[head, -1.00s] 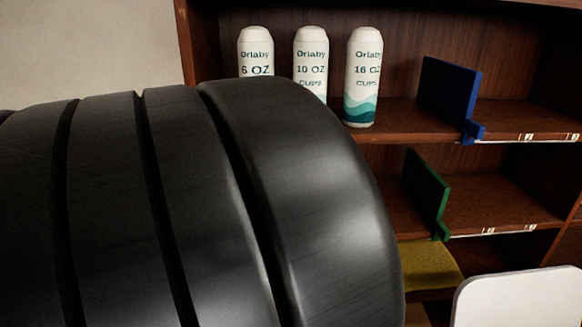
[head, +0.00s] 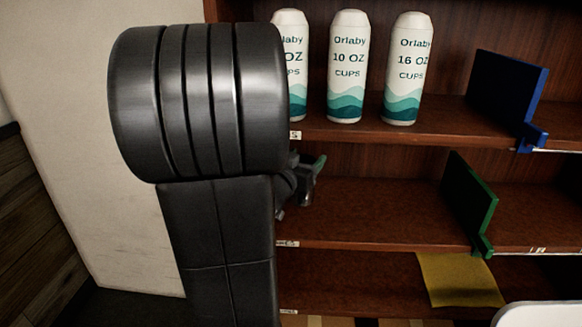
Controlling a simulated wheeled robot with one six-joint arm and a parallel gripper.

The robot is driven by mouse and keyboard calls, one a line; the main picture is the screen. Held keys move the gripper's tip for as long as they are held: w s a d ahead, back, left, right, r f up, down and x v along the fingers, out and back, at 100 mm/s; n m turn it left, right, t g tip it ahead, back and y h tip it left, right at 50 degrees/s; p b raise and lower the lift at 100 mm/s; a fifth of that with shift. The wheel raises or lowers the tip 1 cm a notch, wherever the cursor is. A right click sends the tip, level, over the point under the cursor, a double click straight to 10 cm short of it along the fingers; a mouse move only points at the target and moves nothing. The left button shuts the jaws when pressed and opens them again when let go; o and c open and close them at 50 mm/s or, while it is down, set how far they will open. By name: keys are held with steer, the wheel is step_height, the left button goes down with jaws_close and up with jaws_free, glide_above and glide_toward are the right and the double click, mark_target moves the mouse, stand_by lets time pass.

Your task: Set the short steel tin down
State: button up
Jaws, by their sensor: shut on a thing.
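My gripper (head: 312,180) shows small and dark at the middle shelf, just right of my black arm, with a green tip at its upper side. It is shut on a small grey piece (head: 307,198), which appears to be the short steel tin. Most of the tin is hidden by the gripper and arm, so its shape and whether it touches the shelf cannot be told. The middle shelf (head: 380,222) extends to the right of the gripper.
Three white cup sleeves (head: 347,70) stand on the upper shelf. A blue divider (head: 507,92) stands on that shelf, a green divider (head: 470,203) on the middle one. The middle shelf is bare between gripper and green divider.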

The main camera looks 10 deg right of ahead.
steer(key=w, duration=0.1)
steer(key=w+d+f, duration=0.1)
steer(key=w, duration=0.1)
steer(key=w+f, duration=0.1)
steer(key=w, duration=0.1)
steer(key=shift+d+b, duration=0.25)
steer(key=shift+b, duration=0.15)
step_height(320, 180, down, 5)
steer(key=shift+w+r+b, duration=0.1)
steer(key=shift+b, duration=0.65)
steer(key=o, duration=1.1)
steer(key=shift+f, duration=0.3)
steer(key=o, duration=0.5)
